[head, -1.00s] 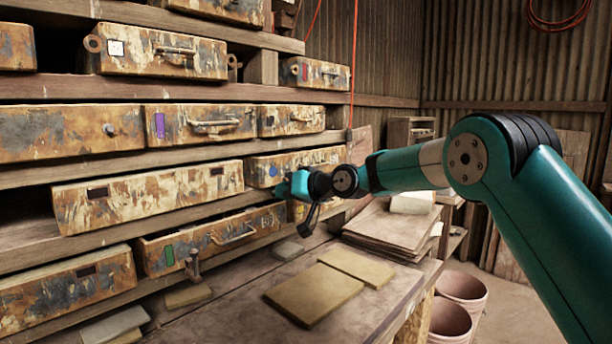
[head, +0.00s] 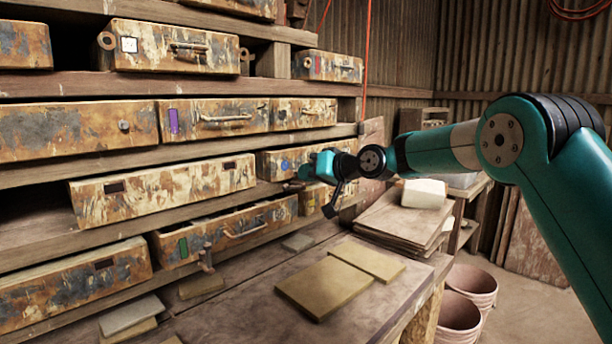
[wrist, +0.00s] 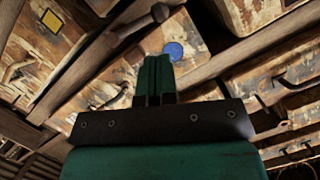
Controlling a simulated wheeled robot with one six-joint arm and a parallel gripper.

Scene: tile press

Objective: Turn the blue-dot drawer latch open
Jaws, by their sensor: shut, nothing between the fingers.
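The blue-dot drawer (head: 270,168) is a rusty, paint-worn drawer front on the middle-right of the rack. Its round blue dot (head: 284,165) shows just left of my gripper, and the dot also shows in the wrist view (wrist: 174,50). My gripper (head: 304,172) is shut and empty in front of this drawer, hiding part of its face. In the wrist view my closed fingers (wrist: 156,62) point toward the drawer, just left of the dot. A dark knob-ended piece (wrist: 158,13) shows beyond the fingertips; I cannot tell whether it is the latch or whether I touch it.
A green-label drawer (head: 222,232) stands partly open below left, with a knobbed piece (head: 205,257) at its front. Wooden shelf rails run between the drawers. A bench with flat tiles (head: 325,286) lies below. Stacked boards (head: 405,222) stand at right.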

